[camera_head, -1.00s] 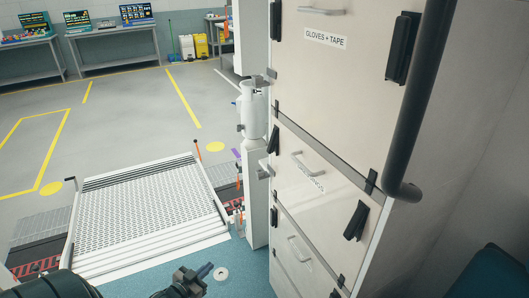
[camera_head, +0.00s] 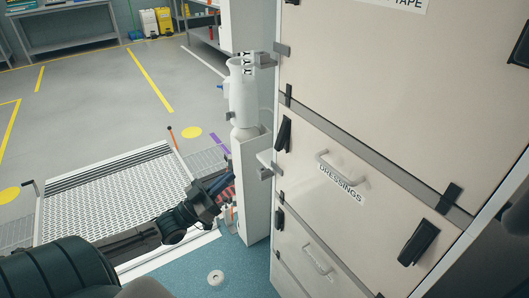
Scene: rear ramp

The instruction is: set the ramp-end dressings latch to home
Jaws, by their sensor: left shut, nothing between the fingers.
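The drawer labelled DRESSINGS (camera_head: 341,184) is in the middle of the white cabinet, with a grey pull handle (camera_head: 337,168), and looks closed. The black latch at its ramp end (camera_head: 283,133) sits at the upper left edge, close to upright with a slight tilt. A second black latch (camera_head: 419,242) at the other end leans diagonally. My left gripper (camera_head: 229,184) is shut and empty, left of and below the ramp-end latch, clearly apart from it. My right gripper is not in view.
A white post with a cylinder (camera_head: 243,95) stands between my left gripper and the cabinet's left edge. Metal brackets (camera_head: 265,160) stick out there. The ramp (camera_head: 110,205) lies at left. A drawer labelled TAPE (camera_head: 390,60) is above. Grey floor beyond is open.

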